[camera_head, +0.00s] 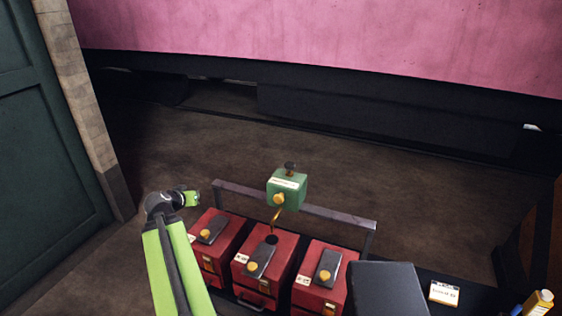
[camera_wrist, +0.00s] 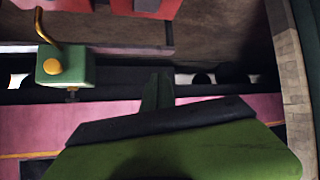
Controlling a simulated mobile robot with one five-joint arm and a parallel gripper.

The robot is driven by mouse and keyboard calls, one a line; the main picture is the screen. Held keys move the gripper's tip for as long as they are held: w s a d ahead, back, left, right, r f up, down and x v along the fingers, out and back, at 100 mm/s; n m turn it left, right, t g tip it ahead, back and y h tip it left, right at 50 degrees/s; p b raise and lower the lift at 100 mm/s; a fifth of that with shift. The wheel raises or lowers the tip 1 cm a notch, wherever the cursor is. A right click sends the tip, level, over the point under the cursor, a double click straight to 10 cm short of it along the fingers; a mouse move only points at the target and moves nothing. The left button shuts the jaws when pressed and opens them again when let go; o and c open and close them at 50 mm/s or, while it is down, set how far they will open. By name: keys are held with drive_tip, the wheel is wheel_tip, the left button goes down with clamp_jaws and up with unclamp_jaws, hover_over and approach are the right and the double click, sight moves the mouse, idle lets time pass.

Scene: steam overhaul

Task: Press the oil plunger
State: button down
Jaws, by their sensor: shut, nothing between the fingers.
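The oil dispenser is a green box (camera_head: 287,190) with a yellow round button-like part on its front and a curved brass spout below. A dark-capped plunger (camera_head: 290,167) stands up from its top. In the wrist view, which is upside down, the green box (camera_wrist: 65,68) is at upper left and the plunger (camera_wrist: 72,95) points down from it. My gripper (camera_head: 192,198) is left of the dispenser in the head view, apart from it and slightly lower in the picture. It also shows in the wrist view (camera_wrist: 157,90), shut and empty.
Red boxes (camera_head: 265,268) with dark lids and yellow knobs stand below the dispenser. A grey rail (camera_head: 335,217) runs behind them. A dark block (camera_head: 388,290), a white label card (camera_head: 444,293) and a yellow bottle (camera_head: 540,302) are at right. A green door (camera_head: 45,150) is at left.

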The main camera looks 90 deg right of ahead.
drive_tip(key=s+d+r+m+g+h, duration=0.1)
drive_tip(key=s+d+r, duration=0.2)
drive_tip(key=s, duration=0.6)
drive_tip(key=s+d+r+m+g+h, duration=0.1)
drive_tip(key=s+d+r+m, duration=0.1)
drive_tip(key=s, duration=0.8)
drive_tip(key=s+d+r+m+g+h+p, duration=0.1)
drive_tip(key=s+d+r, duration=0.3)
drive_tip(key=s, duration=0.6)
drive_tip(key=shift+d+m+g, duration=0.5)
drive_tip(key=shift+d+g, duration=0.1)
drive_tip(key=shift+d, duration=0.15)
